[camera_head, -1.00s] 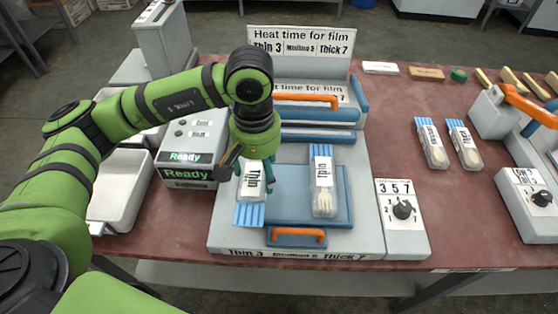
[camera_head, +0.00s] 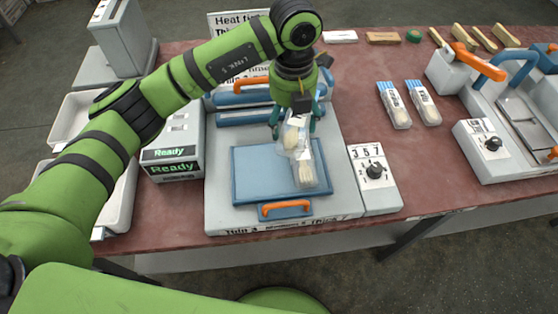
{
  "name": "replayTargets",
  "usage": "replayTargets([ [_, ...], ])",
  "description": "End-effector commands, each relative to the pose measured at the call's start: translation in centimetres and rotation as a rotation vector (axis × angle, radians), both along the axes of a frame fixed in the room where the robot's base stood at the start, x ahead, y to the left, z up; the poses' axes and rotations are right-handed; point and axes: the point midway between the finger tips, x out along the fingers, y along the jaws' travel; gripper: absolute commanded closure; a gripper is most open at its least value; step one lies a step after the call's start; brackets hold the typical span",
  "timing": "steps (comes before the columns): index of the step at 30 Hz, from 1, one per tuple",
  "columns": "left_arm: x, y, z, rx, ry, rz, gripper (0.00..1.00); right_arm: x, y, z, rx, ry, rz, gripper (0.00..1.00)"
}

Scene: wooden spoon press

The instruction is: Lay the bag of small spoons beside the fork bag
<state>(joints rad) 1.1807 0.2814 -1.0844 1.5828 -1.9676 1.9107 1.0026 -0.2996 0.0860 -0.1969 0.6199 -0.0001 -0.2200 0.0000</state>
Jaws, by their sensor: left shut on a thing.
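My left gripper (camera_head: 293,128) points down over the press and is shut on a clear bag (camera_head: 291,143) with a pale, rounded spoon-like end showing. Its upper part is hidden by the fingers. The fork bag (camera_head: 306,173), clear with pale tines at its near end, lies on the right part of the blue press plate (camera_head: 262,187). The held bag overlaps the fork bag's upper part in the picture; I cannot tell whether they touch. My right gripper is not in view.
Two striped-top bags, one left (camera_head: 395,107) and one right (camera_head: 424,104), lie on the red table (camera_head: 400,165). A dial box (camera_head: 374,178) adjoins the press. Another press (camera_head: 490,140) stands at right. A display box reading Ready (camera_head: 172,152) stands at left. The plate's left part is bare.

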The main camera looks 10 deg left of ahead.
Motion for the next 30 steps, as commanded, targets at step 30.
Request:
replayTargets([
  [30,-4.5,8.6,-6.1,0.008,0.006,0.416,0.51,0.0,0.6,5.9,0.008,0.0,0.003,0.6],
])
